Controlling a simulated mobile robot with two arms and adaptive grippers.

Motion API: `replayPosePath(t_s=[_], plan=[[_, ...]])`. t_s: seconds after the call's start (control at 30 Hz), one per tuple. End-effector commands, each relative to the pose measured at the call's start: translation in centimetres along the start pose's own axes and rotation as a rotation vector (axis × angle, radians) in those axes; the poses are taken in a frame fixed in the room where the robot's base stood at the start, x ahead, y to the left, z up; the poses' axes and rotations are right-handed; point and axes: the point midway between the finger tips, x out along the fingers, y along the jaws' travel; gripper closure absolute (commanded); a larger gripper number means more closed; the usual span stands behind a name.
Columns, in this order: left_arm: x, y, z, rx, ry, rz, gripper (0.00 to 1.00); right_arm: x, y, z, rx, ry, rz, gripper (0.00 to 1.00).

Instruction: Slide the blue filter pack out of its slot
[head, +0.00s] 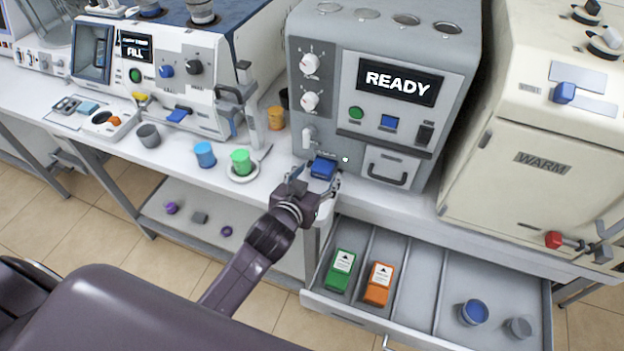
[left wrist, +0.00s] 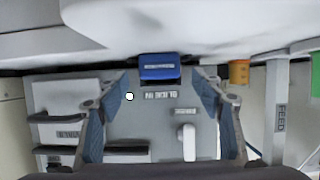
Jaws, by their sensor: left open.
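The blue filter pack (head: 323,167) shows low at the front of the grey machine marked READY (head: 352,110). How much of it sits inside the slot is hidden. My left gripper (head: 316,181) is open just in front of the pack, with one finger on each side. In the left wrist view the pack (left wrist: 158,66) appears ahead, between the two spread fingertips (left wrist: 162,84). Nothing is held, and I cannot tell whether a finger touches it. My right gripper is not in view.
An open drawer (head: 420,262) below holds a green pack (head: 340,270), an orange pack (head: 378,284) and small cups. On the counter to the left stand a blue cup (head: 205,154), a green cup (head: 241,161) and an orange cup (head: 276,118). A cream WARM oven (head: 540,185) stands right.

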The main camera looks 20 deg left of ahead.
Motion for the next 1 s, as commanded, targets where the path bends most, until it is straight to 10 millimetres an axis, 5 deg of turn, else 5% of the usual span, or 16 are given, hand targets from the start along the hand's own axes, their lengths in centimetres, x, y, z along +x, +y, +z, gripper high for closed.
replayPosePath(t_s=[0.23, 0.6, 1.0], plan=[[2.1, 0.0, 0.0, 0.000, 0.000, 0.000, 0.39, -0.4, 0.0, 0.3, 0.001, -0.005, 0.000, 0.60], [2.4, 0.0, 0.0, -0.001, 0.000, 0.000, 0.39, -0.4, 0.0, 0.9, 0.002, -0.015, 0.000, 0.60], [2.4, 0.0, 0.1, -0.001, -0.001, 0.000, 0.83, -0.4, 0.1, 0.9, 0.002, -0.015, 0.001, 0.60]])
